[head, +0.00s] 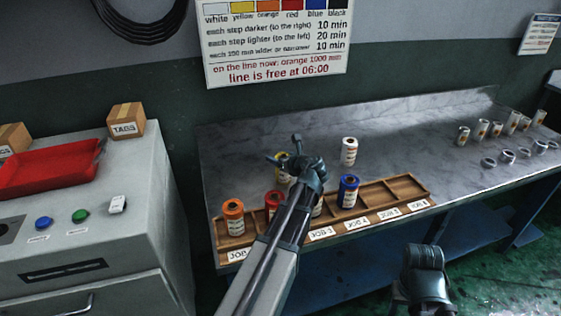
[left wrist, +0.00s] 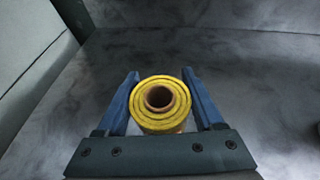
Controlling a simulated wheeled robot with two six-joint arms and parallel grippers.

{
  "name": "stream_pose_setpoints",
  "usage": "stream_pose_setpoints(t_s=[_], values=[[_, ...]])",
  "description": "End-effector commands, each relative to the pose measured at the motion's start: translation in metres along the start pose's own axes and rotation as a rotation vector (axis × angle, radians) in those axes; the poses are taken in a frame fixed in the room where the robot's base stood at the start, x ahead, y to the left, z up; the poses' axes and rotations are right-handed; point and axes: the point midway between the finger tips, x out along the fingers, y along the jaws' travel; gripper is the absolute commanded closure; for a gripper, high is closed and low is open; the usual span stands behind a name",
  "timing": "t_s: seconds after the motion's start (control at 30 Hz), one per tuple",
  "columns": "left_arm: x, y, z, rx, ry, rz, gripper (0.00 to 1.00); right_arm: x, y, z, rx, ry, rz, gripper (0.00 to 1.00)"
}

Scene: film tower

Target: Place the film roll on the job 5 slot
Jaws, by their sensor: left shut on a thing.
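My left gripper (head: 290,158) is shut on a yellow film roll (head: 282,167), above the bench behind the rack. In the left wrist view the yellow roll (left wrist: 160,103) sits end-on between the two blue fingers (left wrist: 160,95), its brown core showing. The wooden rack (head: 433,193) has labelled slots. Orange (head: 233,217), red (head: 272,203) and blue (head: 348,191) rolls stand in it, and another roll (head: 318,207) is partly hidden by my arm. The two right-hand slots, including the apparent job 5 slot (head: 374,195), look empty. My right gripper (head: 425,258) is low at right, its jaws unclear.
A white roll (head: 349,151) stands on the bench (head: 410,145) behind the rack. Several small rolls (head: 497,129) and rings (head: 507,156) stand at the far right. A grey cabinet (head: 90,225) with a red tray (head: 50,168) is at left. The bench middle is clear.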

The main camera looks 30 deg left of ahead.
Motion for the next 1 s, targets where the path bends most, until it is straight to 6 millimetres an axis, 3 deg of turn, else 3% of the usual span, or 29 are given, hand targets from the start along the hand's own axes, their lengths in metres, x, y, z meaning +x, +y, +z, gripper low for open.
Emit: stream_pose_setpoints(t_s=[0.27,0.7,1.0], values=[[-0.009,0.0,0.023,0.0,0.0,0.0,1.0,-0.025,0.002,0.002,0.0,0.0,0.0,0.5],[-0.034,0.0,0.083,0.0,0.0,0.0,1.0,-0.089,0.009,0.005,0.001,0.0,0.0,0.5],[-0.038,0.0,0.092,0.0,0.0,0.0,1.0,-0.099,0.009,0.006,0.001,0.0,0.0,0.5]])
